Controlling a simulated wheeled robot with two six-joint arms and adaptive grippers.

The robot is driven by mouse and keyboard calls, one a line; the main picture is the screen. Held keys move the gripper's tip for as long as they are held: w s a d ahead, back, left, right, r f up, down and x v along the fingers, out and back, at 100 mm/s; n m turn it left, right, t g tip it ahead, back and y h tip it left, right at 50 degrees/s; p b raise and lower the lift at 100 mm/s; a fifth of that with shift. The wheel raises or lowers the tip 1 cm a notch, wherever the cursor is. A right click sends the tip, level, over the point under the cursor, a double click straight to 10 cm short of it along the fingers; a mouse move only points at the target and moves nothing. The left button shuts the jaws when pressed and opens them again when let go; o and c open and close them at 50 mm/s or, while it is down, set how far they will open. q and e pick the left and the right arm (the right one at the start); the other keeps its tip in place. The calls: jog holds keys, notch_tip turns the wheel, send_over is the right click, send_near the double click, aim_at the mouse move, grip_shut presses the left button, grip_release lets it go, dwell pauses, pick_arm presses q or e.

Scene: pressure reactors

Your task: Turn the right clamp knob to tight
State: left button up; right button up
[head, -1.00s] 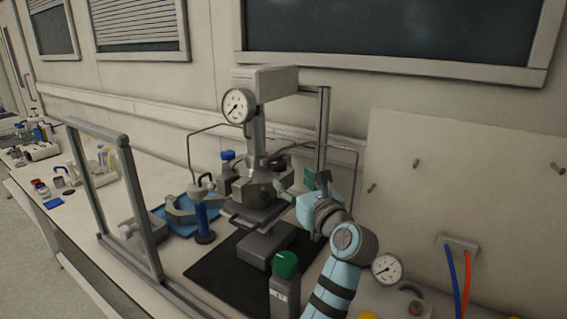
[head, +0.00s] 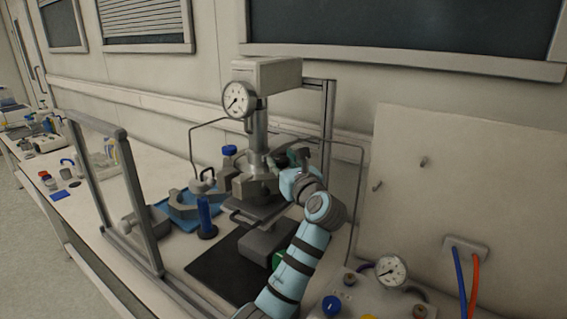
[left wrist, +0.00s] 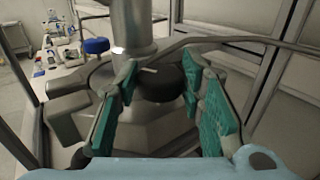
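The pressure reactor (head: 254,187) stands on the bench with a round gauge (head: 238,100) above it. In the left wrist view a dark round clamp knob (left wrist: 160,84) with a pale line on top sits on the grey reactor body (left wrist: 150,132), beside the upright column. My left gripper (head: 290,160) is at the reactor's right side. Its green-padded fingers (left wrist: 160,88) are open, one on each side of the knob; I cannot tell whether they touch it. In the head view the gripper hides the knob. My right gripper is not in view.
A metal frame post (head: 327,125) and a bent tube (left wrist: 225,40) are close to my gripper. A second gauge (head: 391,271) and hoses (head: 463,280) are at the right.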

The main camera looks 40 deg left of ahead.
pick_arm(q)
jog(key=shift+s+r+m+t+h+p, duration=0.1)
jog(key=shift+m+t+h+p, duration=0.25)
jog(key=shift+t+p, duration=0.3)
jog(key=shift+c, duration=0.2)
jog(key=m+t+h+p, duration=0.1)
jog(key=p, duration=0.1)
jog(key=m+t+h+p, duration=0.4)
jog(key=shift+s+a+r, duration=0.1)
jog(key=shift+s+a, duration=0.15)
jog(key=shift+a, duration=0.05)
jog(key=shift+f+m+t+h+p, duration=0.2)
jog(key=shift+m+t+h+p, duration=0.8)
jog(key=shift+h+p, duration=0.45)
jog(key=o, duration=1.1)
jog(key=shift+o, duration=0.2)
jog(key=v, duration=1.2)
